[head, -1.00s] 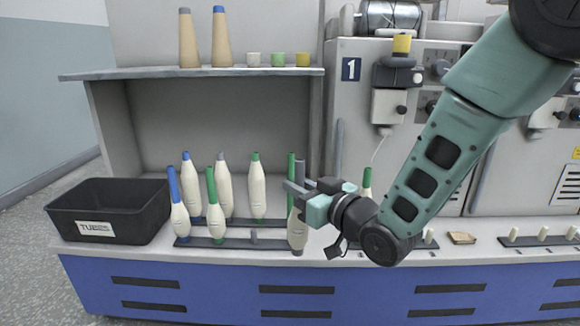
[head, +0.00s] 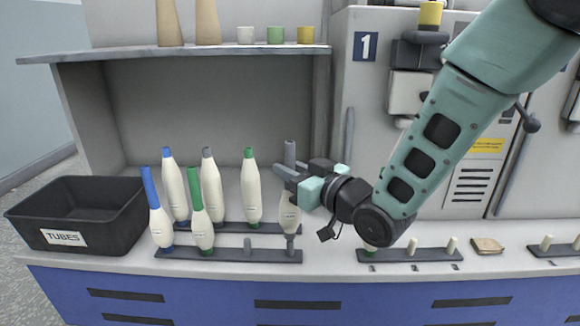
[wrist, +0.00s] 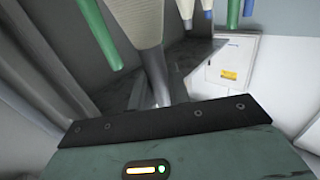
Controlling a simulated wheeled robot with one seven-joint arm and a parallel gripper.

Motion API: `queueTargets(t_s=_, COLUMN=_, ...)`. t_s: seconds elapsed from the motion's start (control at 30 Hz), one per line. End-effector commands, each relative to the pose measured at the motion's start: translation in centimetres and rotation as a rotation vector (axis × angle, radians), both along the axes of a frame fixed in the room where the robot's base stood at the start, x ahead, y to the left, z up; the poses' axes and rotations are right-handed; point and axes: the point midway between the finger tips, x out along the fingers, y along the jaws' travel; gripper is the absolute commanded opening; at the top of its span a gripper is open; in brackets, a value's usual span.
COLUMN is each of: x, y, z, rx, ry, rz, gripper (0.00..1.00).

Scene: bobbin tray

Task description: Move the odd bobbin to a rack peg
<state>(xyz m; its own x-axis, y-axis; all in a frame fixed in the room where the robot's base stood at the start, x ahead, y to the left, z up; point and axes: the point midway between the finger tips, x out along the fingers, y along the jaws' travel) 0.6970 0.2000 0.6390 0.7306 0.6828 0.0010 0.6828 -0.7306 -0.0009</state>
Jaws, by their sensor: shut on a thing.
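My gripper (head: 287,176) is shut on the upper grey tube of a cream bobbin (head: 289,214), which hangs upright. Its lower end lines up with the right end of the front holder strip (head: 200,254); I cannot tell whether it touches. The held bobbin also shows in the wrist view (wrist: 138,22). A blue-tipped bobbin (head: 161,226) and a green-tipped bobbin (head: 201,228) stand on the front strip. Behind are a blue-tipped (head: 174,190), a grey-tipped (head: 211,190) and a green-tipped bobbin (head: 251,195). A rack with numbered pegs (head: 435,254) lies right, its left bobbin mostly hidden.
A black TUBES bin (head: 75,220) stands at the left. A shelf (head: 200,52) with cones and small cups is above the bobbins. A bare peg (head: 247,243) stands left of the held bobbin. A small brown block (head: 487,245) lies right of the numbered rack.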

Motion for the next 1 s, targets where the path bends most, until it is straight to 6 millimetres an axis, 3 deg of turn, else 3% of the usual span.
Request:
queueTargets(t_s=0.2, x=0.0, y=0.0, z=-2.8, rx=-0.001, ry=0.001, rz=0.000, gripper=0.00)
queueTargets(t_s=0.4, x=0.0, y=0.0, z=-4.2, rx=0.000, ry=0.000, rz=0.000, gripper=0.00)
queueTargets(t_s=1.0, x=0.0, y=0.0, z=-4.4, rx=0.000, ry=0.000, rz=0.000, gripper=0.00)
